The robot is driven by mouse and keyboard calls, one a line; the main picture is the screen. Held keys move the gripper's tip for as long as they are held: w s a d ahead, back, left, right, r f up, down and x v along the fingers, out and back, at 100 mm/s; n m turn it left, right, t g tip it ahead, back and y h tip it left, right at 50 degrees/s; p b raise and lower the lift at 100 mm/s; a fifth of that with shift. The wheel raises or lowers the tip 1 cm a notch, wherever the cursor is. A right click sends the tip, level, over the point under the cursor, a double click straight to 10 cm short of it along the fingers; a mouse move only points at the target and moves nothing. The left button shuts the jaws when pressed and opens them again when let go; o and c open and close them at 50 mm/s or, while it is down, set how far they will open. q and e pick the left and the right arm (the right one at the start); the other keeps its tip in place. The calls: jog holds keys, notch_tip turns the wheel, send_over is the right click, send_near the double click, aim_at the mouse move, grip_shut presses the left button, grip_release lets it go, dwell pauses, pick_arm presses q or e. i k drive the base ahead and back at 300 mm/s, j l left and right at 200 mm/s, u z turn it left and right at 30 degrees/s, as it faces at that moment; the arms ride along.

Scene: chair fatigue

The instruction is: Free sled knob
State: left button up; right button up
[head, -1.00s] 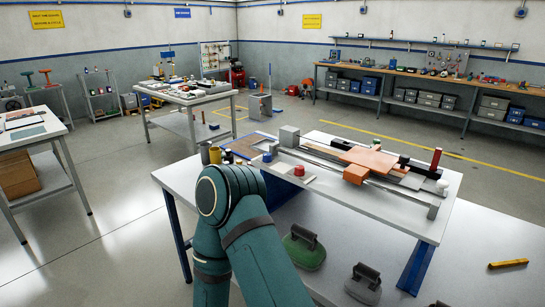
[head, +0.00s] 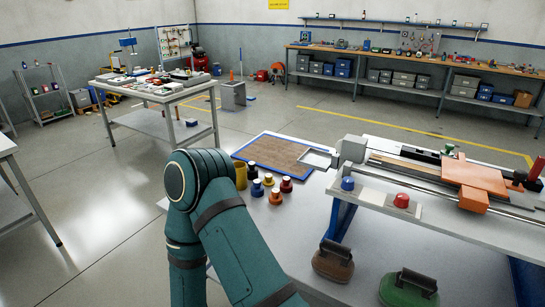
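The sled looks to be the orange plate (head: 473,178) on the long rail fixture on the white bench, at the right of the head view. An orange block (head: 473,200) sits at its near edge. A red upright piece (head: 537,168) stands at its right, cut by the picture edge. A small green-topped piece (head: 449,149) stands behind the plate. I cannot tell which of these is the sled knob. One teal arm of mine rises in the lower left. Neither gripper shows, and nothing of mine touches the sled.
The white bench (head: 290,238) also carries a blue button (head: 347,183), a red button (head: 402,200), several small coloured knobs (head: 275,196), a yellow cup (head: 241,175) and a blue-edged board (head: 275,156). Brown (head: 333,262) and green (head: 408,287) handled pads are lower right.

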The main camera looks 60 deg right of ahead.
aim_at(401, 200)
jog(key=i+z, duration=0.1)
jog(key=z, duration=0.35)
jog(key=i+z, duration=0.15)
jog(key=z, duration=0.25)
jog(key=i+j+z, duration=0.1)
jog(key=z, duration=1.95)
